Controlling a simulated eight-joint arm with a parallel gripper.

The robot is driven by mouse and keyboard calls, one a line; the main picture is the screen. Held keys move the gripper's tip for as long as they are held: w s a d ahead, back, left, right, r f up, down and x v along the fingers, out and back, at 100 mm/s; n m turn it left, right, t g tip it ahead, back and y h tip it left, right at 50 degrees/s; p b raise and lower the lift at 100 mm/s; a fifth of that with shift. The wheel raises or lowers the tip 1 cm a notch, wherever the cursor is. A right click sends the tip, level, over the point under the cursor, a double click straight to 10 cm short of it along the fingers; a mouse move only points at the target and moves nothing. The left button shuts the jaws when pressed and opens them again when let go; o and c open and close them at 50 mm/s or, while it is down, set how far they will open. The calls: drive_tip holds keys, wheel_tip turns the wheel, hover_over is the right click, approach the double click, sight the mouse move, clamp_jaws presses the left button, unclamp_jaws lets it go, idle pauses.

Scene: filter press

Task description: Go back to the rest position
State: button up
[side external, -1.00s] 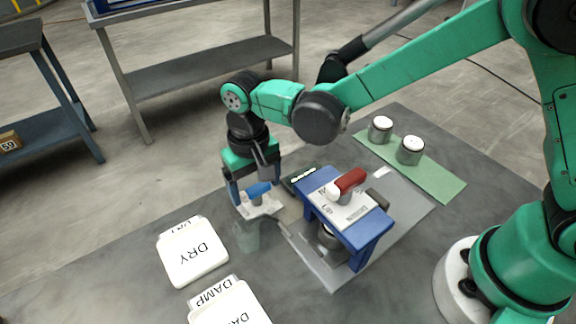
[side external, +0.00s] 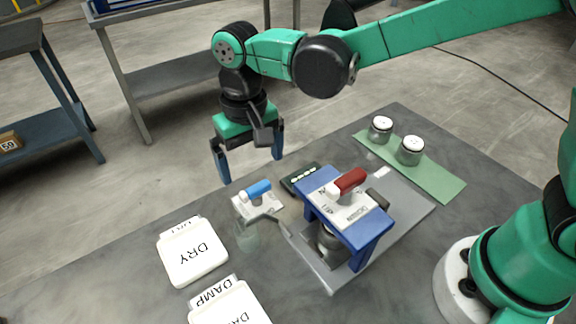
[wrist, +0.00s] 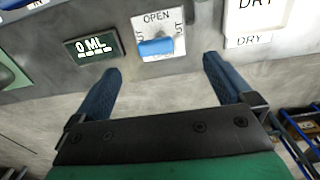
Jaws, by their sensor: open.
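My gripper (side external: 249,165) is open and empty, raised above the back edge of the table. Its two blue fingers also show in the wrist view (wrist: 160,88), apart with nothing between them. Below it is a white plate marked OPEN with a blue handle (side external: 257,188), standing clear of the fingers; the blue handle also shows in the wrist view (wrist: 156,46). The blue press frame (side external: 350,227) with a red handle (side external: 350,180) stands to the right on a grey base plate.
A dark display (side external: 300,178) sits beside the press; it reads 0 ML in the wrist view (wrist: 94,47). Two lidded jars stand on a green mat (side external: 447,187). White trays marked DRY (side external: 190,253) and DAMP (side external: 228,303) lie at the front left. Space around my gripper is free.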

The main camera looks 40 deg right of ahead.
drive_tip(key=s+d+r+t, duration=0.2)
drive_tip(key=s+d+t, duration=0.1)
drive_tip(key=d, duration=0.5)
drive_tip(key=s+d+r+t, duration=0.3)
drive_tip(key=s+d+t, duration=0.1)
drive_tip(key=d, duration=0.5)
drive_tip(key=shift+r, duration=0.15)
